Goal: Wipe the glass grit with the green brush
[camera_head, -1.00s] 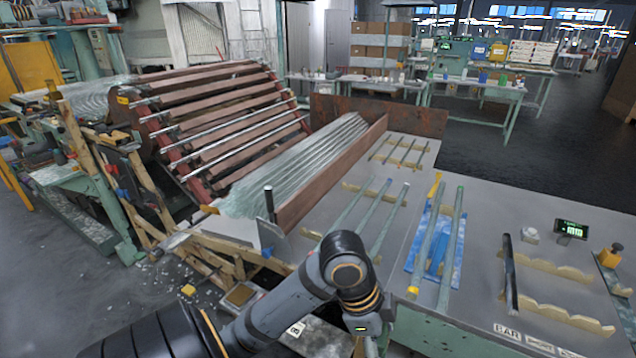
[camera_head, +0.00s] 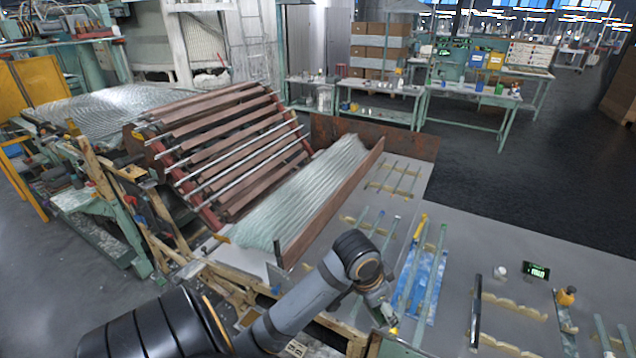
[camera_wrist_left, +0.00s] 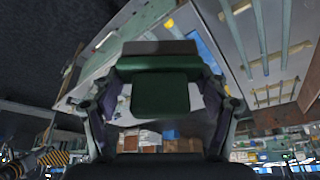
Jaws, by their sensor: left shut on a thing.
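My left gripper (camera_head: 384,314) hangs at the front edge of the grey bench in the head view, just left of the blue sheet. My right gripper is in neither current view.
Wooden notched rests (camera_head: 515,305) stand on the bench to the right, near a small display (camera_head: 537,271) and a yellow-topped bottle (camera_head: 566,296). Glass tubes fill a sloping trough with a brown side board (camera_head: 335,205) at the left. Bare bench lies behind the display.

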